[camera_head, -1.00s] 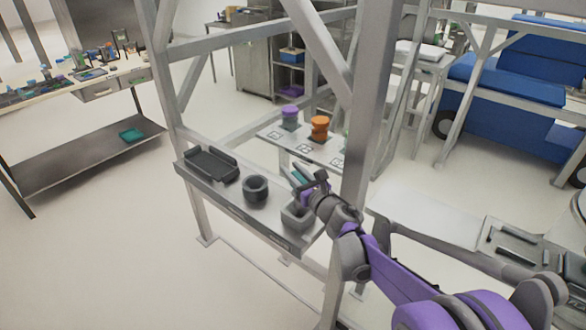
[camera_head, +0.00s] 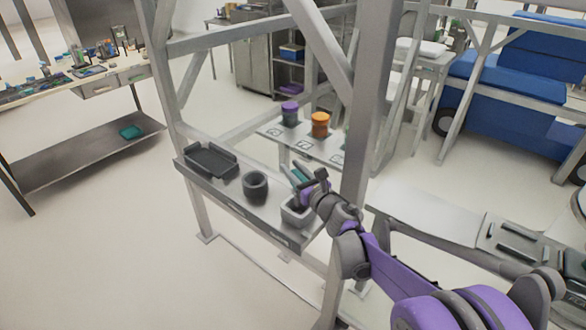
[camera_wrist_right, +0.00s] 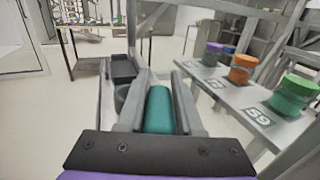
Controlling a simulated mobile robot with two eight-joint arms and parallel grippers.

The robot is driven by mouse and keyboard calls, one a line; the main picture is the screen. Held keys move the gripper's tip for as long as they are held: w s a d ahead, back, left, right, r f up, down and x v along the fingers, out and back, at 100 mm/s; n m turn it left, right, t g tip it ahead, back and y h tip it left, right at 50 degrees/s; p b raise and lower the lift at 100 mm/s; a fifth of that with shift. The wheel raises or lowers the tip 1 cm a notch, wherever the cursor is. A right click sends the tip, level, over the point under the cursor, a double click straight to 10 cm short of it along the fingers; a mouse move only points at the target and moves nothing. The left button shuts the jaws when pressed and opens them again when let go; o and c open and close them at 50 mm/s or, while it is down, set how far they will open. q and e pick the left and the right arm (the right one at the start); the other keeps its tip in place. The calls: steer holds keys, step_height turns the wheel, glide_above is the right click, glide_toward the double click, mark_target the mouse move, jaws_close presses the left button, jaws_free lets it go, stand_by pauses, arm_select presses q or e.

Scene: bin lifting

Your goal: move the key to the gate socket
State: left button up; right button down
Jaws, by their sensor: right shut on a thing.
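A teal cylinder (camera_wrist_right: 159,110), likely the key, sits between the two fingers of my right gripper (camera_wrist_right: 158,88) in the right wrist view. In the head view my right gripper (camera_head: 304,182) is over the right part of a grey shelf, with a bit of the teal cylinder (camera_head: 298,174) showing. The gripper is shut on it. On the shelf stand a dark round cup (camera_head: 255,187) and a grey square holder (camera_head: 295,214). The holder is just below the gripper and partly hidden by it. I cannot tell which of these is the gate socket. My left gripper is not in view.
A black tray (camera_head: 210,160) lies at the shelf's left end. Metal frame posts (camera_head: 366,120) rise close to my right arm. Behind the shelf, a grey plate (camera_wrist_right: 228,100) with number labels carries purple, orange (camera_wrist_right: 242,68) and green (camera_wrist_right: 294,94) jars.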

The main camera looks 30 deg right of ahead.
steer(key=shift+f+b, duration=1.35)
steer(key=shift+f, duration=0.7)
stand_by(0.9)
steer(key=shift+c, duration=2.4)
jaws_free()
steer(key=shift+o, duration=0.2)
steer(key=o, duration=0.4)
steer(key=shift+o, duration=0.2)
steer(key=shift+r+p, duration=3)
steer(key=shift+r, duration=1.5)
